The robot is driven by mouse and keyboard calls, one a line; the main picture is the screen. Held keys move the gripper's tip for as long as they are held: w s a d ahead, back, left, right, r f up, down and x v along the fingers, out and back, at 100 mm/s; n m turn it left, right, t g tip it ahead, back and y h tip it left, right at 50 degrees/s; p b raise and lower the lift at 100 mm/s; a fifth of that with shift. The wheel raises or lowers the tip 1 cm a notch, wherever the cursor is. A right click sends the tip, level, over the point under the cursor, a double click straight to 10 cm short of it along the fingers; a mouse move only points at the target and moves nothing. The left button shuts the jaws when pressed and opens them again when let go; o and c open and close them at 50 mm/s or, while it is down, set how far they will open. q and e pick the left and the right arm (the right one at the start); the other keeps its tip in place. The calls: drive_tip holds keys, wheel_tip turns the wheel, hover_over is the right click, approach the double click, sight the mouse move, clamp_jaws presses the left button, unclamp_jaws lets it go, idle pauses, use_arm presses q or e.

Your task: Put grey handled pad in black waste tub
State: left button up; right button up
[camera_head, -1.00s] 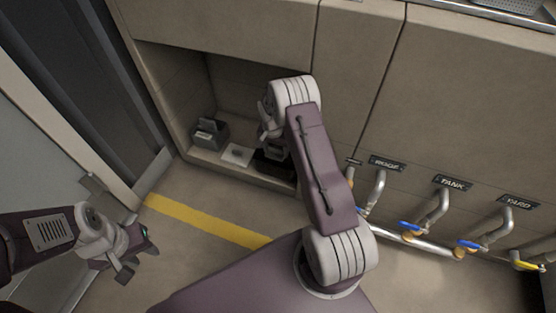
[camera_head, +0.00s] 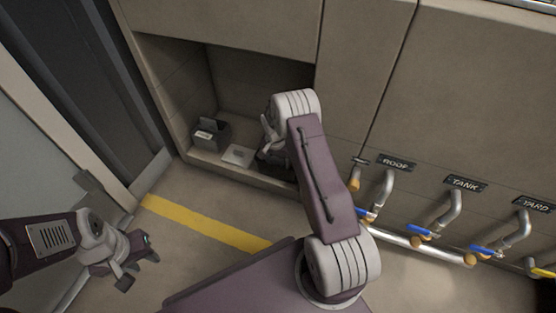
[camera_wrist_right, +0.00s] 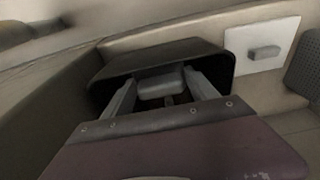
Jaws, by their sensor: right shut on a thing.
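The black waste tub (camera_wrist_right: 108,67) stands on the floor of the low recess. In the head view its dark body (camera_head: 272,168) is partly hidden behind my right arm. My right gripper (camera_wrist_right: 162,88) reaches down over the tub's opening, its fingers inside the rim in the wrist view. It is shut on a grey block (camera_wrist_right: 160,84), which looks like the handle of the grey handled pad. The pad's underside is hidden, so I cannot tell whether it touches the tub's bottom. My left gripper (camera_head: 140,264) is open and empty, over the floor at left.
A pale square plate with a grey block (camera_head: 238,155) lies left of the tub. A dark grey labelled box (camera_head: 210,133) stands further left. The recess walls and top edge surround the arm. Pipes with blue-handled valves (camera_head: 427,232) line the panel at right.

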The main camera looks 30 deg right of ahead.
drive_tip(key=shift+f, duration=0.15)
drive_tip(key=o, duration=1.5)
wheel_tip(320, 180, up, 13)
drive_tip(key=s+a+p, duration=0.1)
drive_tip(key=p, duration=0.9)
drive_tip(key=s+a+r+n+y, duration=0.1)
drive_tip(key=s+a+r+n, duration=0.5)
drive_tip(key=s, duration=0.5)
drive_tip(key=s+a+r+n, duration=0.4)
drive_tip(key=s+a+r, duration=0.3)
drive_tip(key=s, duration=0.4)
wheel_tip(320, 180, up, 50)
drive_tip(key=p, duration=4.8)
drive_tip(key=shift+d, duration=0.4)
